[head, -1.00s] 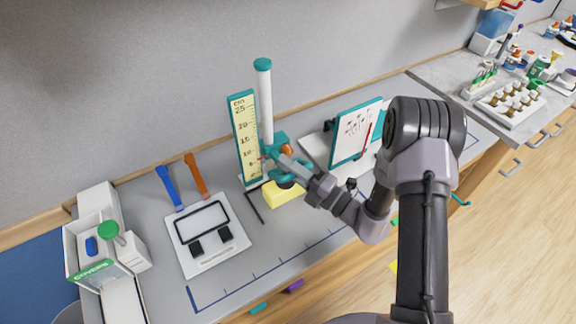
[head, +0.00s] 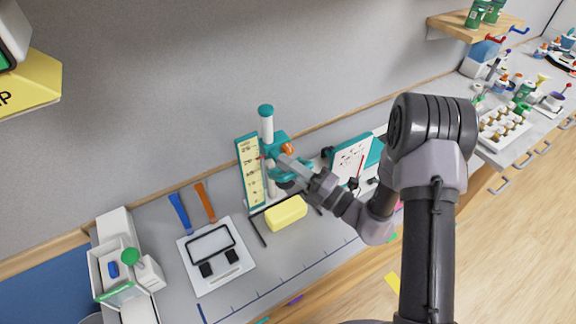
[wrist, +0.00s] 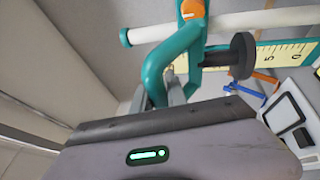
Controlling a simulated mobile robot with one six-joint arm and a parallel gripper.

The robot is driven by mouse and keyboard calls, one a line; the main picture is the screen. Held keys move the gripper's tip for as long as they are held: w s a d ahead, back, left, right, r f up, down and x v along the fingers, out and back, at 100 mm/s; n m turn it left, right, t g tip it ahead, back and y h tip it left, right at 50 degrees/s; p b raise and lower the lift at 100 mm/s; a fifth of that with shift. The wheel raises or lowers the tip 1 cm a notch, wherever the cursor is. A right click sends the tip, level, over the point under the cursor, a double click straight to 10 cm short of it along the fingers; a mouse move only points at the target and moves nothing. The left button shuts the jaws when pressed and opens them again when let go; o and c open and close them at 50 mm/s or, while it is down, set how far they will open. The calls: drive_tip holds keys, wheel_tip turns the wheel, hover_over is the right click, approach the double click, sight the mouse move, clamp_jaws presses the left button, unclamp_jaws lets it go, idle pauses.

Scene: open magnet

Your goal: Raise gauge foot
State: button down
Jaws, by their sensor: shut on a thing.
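The gauge has a white post (head: 267,131) with a teal cap and a teal-edged yellow scale (head: 247,165) beside it. Its teal carriage (head: 273,149), with an orange knob (head: 287,149), sits on the upper part of the post. The dark round gauge foot (wrist: 243,55) hangs from the carriage, above and apart from a yellow block (head: 287,212). My gripper (wrist: 175,88) is shut on the carriage's teal handle (wrist: 155,75). The fingertips are partly hidden by the handle.
A white board with a black frame (head: 211,243) and blue and orange straps lies left of the gauge. A teal-edged picture stand (head: 354,157) is close on the right. A white box (head: 113,230) stands far left. The wall is close behind.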

drive_tip(key=c, duration=1.3)
unclamp_jaws()
drive_tip(key=b+v, duration=0.1)
drive_tip(key=v, duration=1.6)
drive_tip(key=shift+s+d+f, duration=0.15)
drive_tip(key=shift+f, duration=0.05)
